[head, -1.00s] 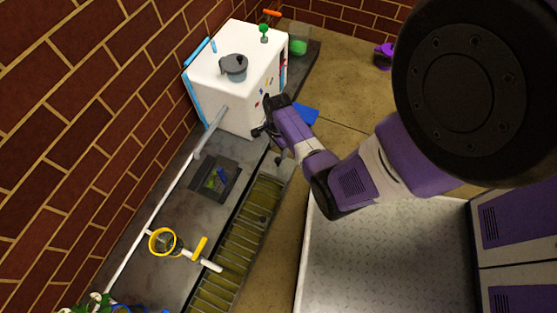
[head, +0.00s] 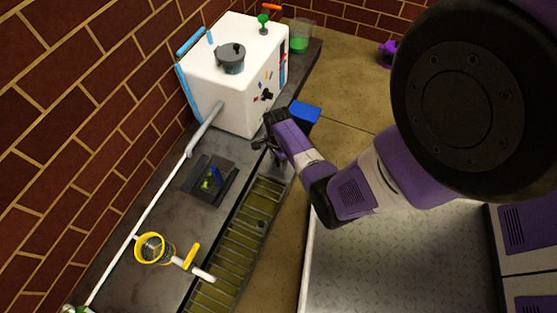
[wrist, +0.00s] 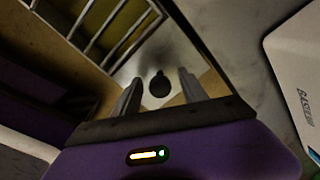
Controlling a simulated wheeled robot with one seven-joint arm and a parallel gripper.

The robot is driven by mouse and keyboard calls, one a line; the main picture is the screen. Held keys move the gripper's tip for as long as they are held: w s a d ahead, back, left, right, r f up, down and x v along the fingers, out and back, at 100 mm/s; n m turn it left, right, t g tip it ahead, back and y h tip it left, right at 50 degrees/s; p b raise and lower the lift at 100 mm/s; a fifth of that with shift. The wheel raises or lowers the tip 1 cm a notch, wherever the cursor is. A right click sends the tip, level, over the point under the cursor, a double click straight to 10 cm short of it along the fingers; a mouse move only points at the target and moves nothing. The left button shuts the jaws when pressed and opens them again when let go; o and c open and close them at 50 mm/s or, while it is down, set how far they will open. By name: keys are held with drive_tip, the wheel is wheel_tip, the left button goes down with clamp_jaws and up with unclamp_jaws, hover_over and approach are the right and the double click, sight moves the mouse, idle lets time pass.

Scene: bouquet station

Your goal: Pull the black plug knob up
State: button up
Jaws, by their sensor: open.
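In the wrist view, the black plug knob (wrist: 159,87) shows as a small dark round shape on a pale grey surface beside a metal grate. It lies between my two fingers in the picture, apart from both; the height gap cannot be told. My gripper (wrist: 159,92) is open and empty. In the head view, my gripper (head: 262,145) is over the front edge of the dark counter, near the far end of the grated trough, and the plug knob cannot be made out there.
A white box (head: 238,105) with a grey pot (head: 231,60) on top and a black dial (head: 267,95) on its front stands just behind my gripper. A blue bin (head: 304,112) is to its right. A grated trough (head: 240,238) runs along the counter (head: 165,215). A yellow-rimmed cup (head: 150,248) is nearer.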

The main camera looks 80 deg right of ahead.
drive_tip(key=c, duration=1)
drive_tip(key=shift+r, duration=0.1)
drive_tip(key=shift+c, duration=0.2)
drive_tip(key=shift+r+p, duration=1.55)
drive_tip(key=shift+p, duration=0.2)
drive_tip(key=o, duration=1)
drive_tip(key=shift+o, duration=0.2)
wheel_tip(320, 180, up, 9)
drive_tip(key=p, duration=0.9)
